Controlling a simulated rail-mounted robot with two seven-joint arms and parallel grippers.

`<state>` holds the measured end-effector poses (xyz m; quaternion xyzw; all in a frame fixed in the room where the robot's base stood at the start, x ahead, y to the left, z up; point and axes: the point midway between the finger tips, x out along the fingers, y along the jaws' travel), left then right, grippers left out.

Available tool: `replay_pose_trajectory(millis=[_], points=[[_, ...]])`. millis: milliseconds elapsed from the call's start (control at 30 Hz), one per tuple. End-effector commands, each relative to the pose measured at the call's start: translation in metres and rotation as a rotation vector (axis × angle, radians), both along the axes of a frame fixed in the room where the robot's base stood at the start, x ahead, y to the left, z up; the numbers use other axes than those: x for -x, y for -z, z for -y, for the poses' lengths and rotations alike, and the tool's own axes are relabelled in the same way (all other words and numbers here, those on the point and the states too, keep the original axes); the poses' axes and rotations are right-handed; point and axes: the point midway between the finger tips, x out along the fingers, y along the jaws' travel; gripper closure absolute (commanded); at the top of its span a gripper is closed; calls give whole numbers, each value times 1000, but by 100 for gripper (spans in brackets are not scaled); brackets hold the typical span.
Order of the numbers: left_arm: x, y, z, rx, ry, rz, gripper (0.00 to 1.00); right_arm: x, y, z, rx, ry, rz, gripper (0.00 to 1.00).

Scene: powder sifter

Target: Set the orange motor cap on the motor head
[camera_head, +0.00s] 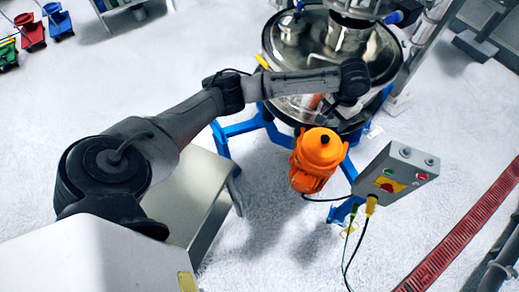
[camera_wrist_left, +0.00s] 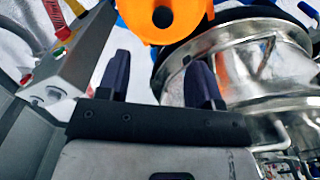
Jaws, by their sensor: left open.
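The orange motor cap (camera_head: 321,147), with a black knob on top, sits over the orange motor head (camera_head: 308,181) beside the sifter. I cannot tell how closely the cap is seated. Part of the orange assembly (camera_wrist_left: 170,25) shows at the top of the left wrist view, with a dark round spot on it. My left gripper (camera_wrist_left: 161,82) is open, with nothing between its two dark fingers. It is near the orange cap, apart from it. In the head view, my left arm's end hides most of this gripper. My right gripper is not in view.
The shiny round sifter (camera_head: 385,52) on a blue frame stands behind the motor. A grey control box (camera_head: 398,172) with buttons and cables stands to its right. A grey table (camera_head: 190,190) is at the left. A red floor grating (camera_head: 462,240) lies at the right.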

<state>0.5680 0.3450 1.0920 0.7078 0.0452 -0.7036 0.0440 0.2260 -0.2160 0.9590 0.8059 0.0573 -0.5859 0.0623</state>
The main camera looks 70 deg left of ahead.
Motion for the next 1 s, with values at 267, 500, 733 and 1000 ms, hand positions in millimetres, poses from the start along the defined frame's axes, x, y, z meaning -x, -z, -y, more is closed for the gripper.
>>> replay_pose_trajectory(millis=[267, 500, 733, 1000], points=[[64, 88, 89, 55, 256, 49, 40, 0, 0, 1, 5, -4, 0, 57], [153, 138, 153, 129, 404, 169, 40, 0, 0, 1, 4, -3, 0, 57], [239, 149, 167, 131, 396, 272, 40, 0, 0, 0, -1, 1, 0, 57], [313, 140, 143, 36, 326, 309, 40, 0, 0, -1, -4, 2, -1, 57]])
